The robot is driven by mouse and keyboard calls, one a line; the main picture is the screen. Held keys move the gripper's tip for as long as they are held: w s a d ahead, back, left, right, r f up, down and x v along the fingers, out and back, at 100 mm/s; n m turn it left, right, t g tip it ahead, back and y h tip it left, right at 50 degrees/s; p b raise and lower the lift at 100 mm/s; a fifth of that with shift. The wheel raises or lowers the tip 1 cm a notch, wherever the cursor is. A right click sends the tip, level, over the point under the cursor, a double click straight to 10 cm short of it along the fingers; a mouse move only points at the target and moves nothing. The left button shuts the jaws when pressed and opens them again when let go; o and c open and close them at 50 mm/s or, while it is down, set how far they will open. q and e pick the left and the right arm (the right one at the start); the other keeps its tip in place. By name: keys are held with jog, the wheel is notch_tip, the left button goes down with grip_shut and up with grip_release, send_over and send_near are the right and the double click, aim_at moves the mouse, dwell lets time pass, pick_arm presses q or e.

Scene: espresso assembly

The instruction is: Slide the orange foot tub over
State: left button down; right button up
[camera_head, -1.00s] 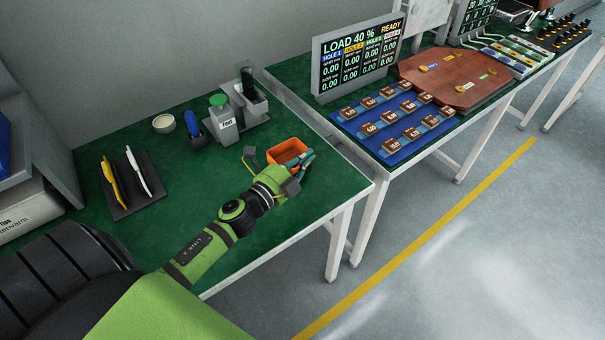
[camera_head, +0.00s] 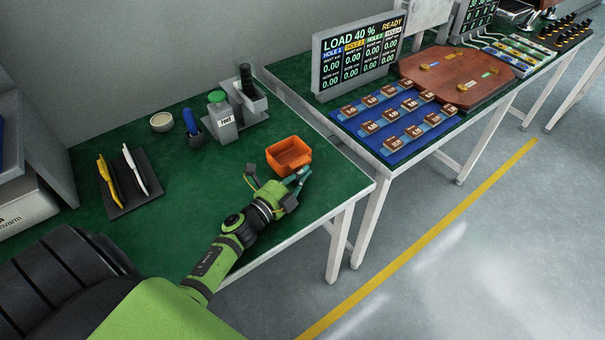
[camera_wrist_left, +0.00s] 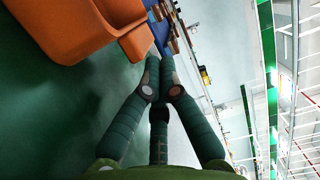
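The orange foot tub (camera_head: 289,157) stands upright on the green mat of the left bench, towards its right end. In the left wrist view the tub (camera_wrist_left: 75,28) fills the upper left. My left gripper (camera_head: 304,174) is at the tub's near right side. Its teal fingers lie close together with nothing seen between them. In the left wrist view the fingertips (camera_wrist_left: 160,60) point past the tub's wall; I cannot tell whether they touch it. My right gripper is in neither view.
A dark tray (camera_head: 131,187) with two tools lies to the left. The bench's front edge is near my arm. A second bench carries a blue mat (camera_head: 397,137) with several blocks.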

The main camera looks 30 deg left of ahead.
aim_at(291, 159)
pick_arm(q)
jog(key=w+a+b, duration=0.1)
jog(key=a+b, duration=0.1)
jog(key=a, duration=0.2)
jog(key=w+a+b, duration=0.1)
jog(key=w+a, duration=0.1)
jog(key=a, duration=0.2)
jog(key=w+a+b, duration=0.2)
jog(key=a, duration=0.3)
jog(key=shift+w+a+f+b, duration=0.1)
jog(key=shift+w+f+b, duration=0.15)
jog(key=shift+b, duration=0.1)
jog(key=shift+w+a+r, duration=0.1)
jog(key=shift+a+r, duration=0.05)
jog(key=shift+a, duration=0.1)
jog(key=shift+r, duration=0.15)
